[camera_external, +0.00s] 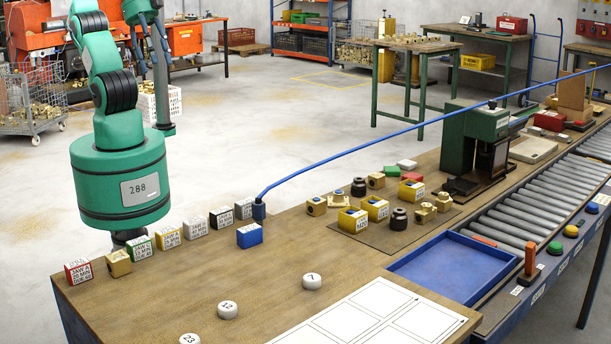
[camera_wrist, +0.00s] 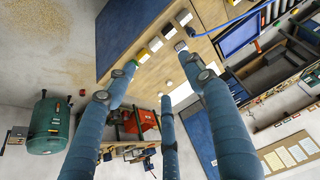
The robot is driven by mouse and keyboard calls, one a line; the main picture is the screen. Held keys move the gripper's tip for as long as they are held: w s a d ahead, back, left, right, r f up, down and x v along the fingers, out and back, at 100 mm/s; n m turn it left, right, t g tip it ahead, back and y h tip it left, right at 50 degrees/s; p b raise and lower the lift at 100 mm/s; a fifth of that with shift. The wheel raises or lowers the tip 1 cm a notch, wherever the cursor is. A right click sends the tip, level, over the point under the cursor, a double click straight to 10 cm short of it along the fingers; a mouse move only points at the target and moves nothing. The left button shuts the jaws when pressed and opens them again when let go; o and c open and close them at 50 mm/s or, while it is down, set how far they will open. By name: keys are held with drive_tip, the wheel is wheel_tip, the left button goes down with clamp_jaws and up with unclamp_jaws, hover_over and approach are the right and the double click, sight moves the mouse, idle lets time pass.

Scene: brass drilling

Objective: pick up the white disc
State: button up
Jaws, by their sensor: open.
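Three white discs with black numbers lie flat on the wooden bench in the external view: disc 7 (camera_external: 312,281), disc 12 (camera_external: 228,310) and disc 23 (camera_external: 190,339), the last cut by the bottom edge. I cannot tell which one the task means. My gripper (camera_wrist: 160,77) shows in the wrist view as three blue fingers, spread apart with nothing held between them. I cannot make out its fingers in the external view, where my green arm stands left of the bench. The fingers partly cover the bench in the wrist view, and I cannot identify any disc there.
A white printed sheet (camera_external: 375,318) lies right of the discs. A blue tray (camera_external: 447,267) and rollers are farther right. Bare wood surrounds the discs.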

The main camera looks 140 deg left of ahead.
drive_tip(key=shift+w+r, duration=0.1)
drive_tip(key=w+d+r+g+p, duration=0.1)
drive_tip(key=w+r+p, duration=0.1)
drive_tip(key=w, duration=0.6)
drive_tip(key=w+d+r+p, duration=0.1)
drive_tip(key=w+d+r, duration=0.15)
drive_tip(key=w, duration=0.55)
drive_tip(key=w+d+f+g+p, duration=0.1)
drive_tip(key=w+d+p, duration=0.1)
drive_tip(key=w, duration=0.7)
drive_tip(key=w+d+f+p, duration=0.1)
drive_tip(key=w+d+f, duration=0.1)
drive_tip(key=w, duration=0.7)
drive_tip(key=w+d+f+p, duration=0.1)
drive_tip(key=w+d+f, duration=0.3)
drive_tip(key=w+f, duration=0.3)
drive_tip(key=w+d+f+g+p, duration=0.1)
drive_tip(key=w+d+f, duration=0.3)
drive_tip(key=w+f, duration=0.4)
drive_tip(key=w+d+f+g+p, duration=0.1)
drive_tip(key=w+d+f+p, duration=0.2)
drive_tip(key=w+f, duration=0.4)
wheel_tip(320, 180, down, 5)
drive_tip(key=shift+w+d+f, duration=0.15)
drive_tip(key=shift+w+d, duration=0.05)
drive_tip(key=shift+d, duration=0.5)
hover_over(226, 304)
drive_tip(key=shift+f+p, duration=0.4)
drive_tip(key=shift+f, duration=3.9)
